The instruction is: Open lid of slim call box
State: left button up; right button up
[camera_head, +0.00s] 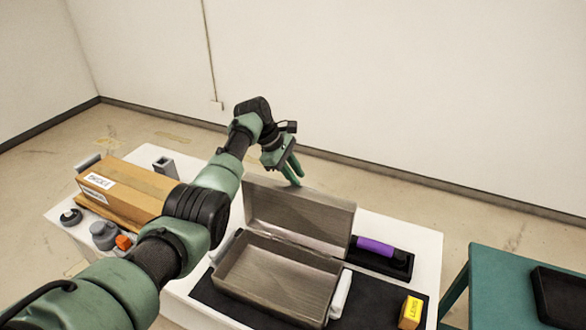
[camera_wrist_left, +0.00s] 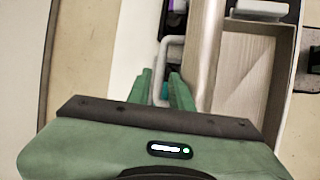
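The slim call box (camera_head: 275,280) is a grey-brown box on a dark mat on the white table. Its lid (camera_head: 298,215) stands up along the far edge, leaning a little back, and the empty-looking inside shows. The box interior (camera_wrist_left: 243,75) also shows in the left wrist view, with the lid edge-on (camera_wrist_left: 207,45) beside it. My left gripper (camera_head: 293,172) is just behind the lid's top edge, fingers pointing down. Contact with the lid cannot be told. My right gripper is out of view.
A purple handset (camera_head: 376,246) lies in a black tray right of the lid. A yellow box (camera_head: 411,312) stands at the front right. A labelled cardboard box (camera_head: 125,190) and small items are on the left. A teal table (camera_head: 500,292) stands at right.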

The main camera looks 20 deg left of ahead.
pick_arm(q)
jog(key=shift+v, duration=0.9)
jog(key=w+a+r+p, duration=0.1)
jog(key=w+a+r, duration=0.1)
jog(key=r, duration=0.6)
jog(key=shift+a+p, duration=0.35)
jog(key=shift+a, duration=0.25)
jog(key=shift+r, duration=0.1)
jog(key=shift+p, duration=0.55)
